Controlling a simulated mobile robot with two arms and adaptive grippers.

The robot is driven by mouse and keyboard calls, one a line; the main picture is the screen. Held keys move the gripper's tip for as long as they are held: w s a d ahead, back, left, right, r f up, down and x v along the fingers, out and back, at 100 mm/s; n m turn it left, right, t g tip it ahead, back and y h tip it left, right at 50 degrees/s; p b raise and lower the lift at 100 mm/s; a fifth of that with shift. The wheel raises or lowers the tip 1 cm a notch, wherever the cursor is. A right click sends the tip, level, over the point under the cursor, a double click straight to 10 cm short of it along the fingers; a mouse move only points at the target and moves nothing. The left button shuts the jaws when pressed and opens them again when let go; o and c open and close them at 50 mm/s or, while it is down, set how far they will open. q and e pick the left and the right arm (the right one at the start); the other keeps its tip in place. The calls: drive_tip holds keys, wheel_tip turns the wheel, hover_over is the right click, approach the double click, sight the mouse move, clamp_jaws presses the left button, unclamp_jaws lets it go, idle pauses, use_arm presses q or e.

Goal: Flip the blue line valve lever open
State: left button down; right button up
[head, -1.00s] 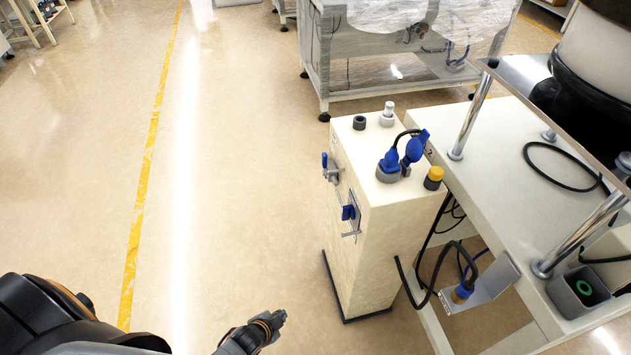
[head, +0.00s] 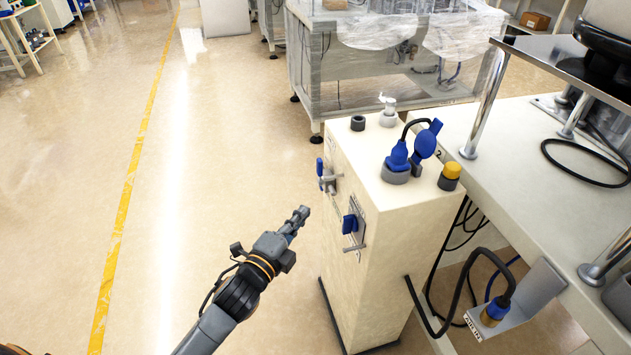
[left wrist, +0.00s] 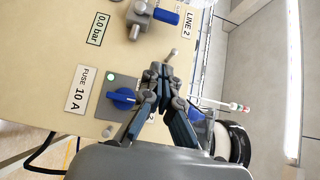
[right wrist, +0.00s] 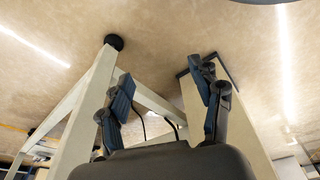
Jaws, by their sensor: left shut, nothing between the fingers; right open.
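The line valve with its blue lever (head: 320,167) sits on the left-facing side of the cream cabinet (head: 352,255), and the lever stands upright there. In the left wrist view the blue lever (left wrist: 166,16) shows at the top edge on its grey valve body (left wrist: 139,14), beside a "LINE 2" label (left wrist: 187,24). My left gripper (head: 299,217) is shut and empty, in front of that panel, below the valve and apart from it. It also shows in the left wrist view (left wrist: 165,72). My right gripper (right wrist: 166,88) is open and empty, seen only in the right wrist view.
A blue rotary switch (head: 349,223) sits lower on the same panel, close to my left gripper. Blue plugs (head: 397,158) and a yellow-topped button (head: 451,176) stand on the cabinet. A table (head: 540,200) adjoins at right. Floor at left is clear.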

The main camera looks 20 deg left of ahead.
sight(319, 183)
use_arm(q)
drive_tip(key=shift+w, duration=0.1)
drive_tip(key=w+b, duration=0.1)
drive_tip(key=w, duration=1.2)
drive_tip(key=shift+a+b, duration=0.2)
drive_tip(key=shift+b, duration=0.2)
use_arm(e)
wheel_tip(319, 183, up, 6)
drive_tip(key=w, duration=0.1)
drive_tip(key=shift+r, duration=0.15)
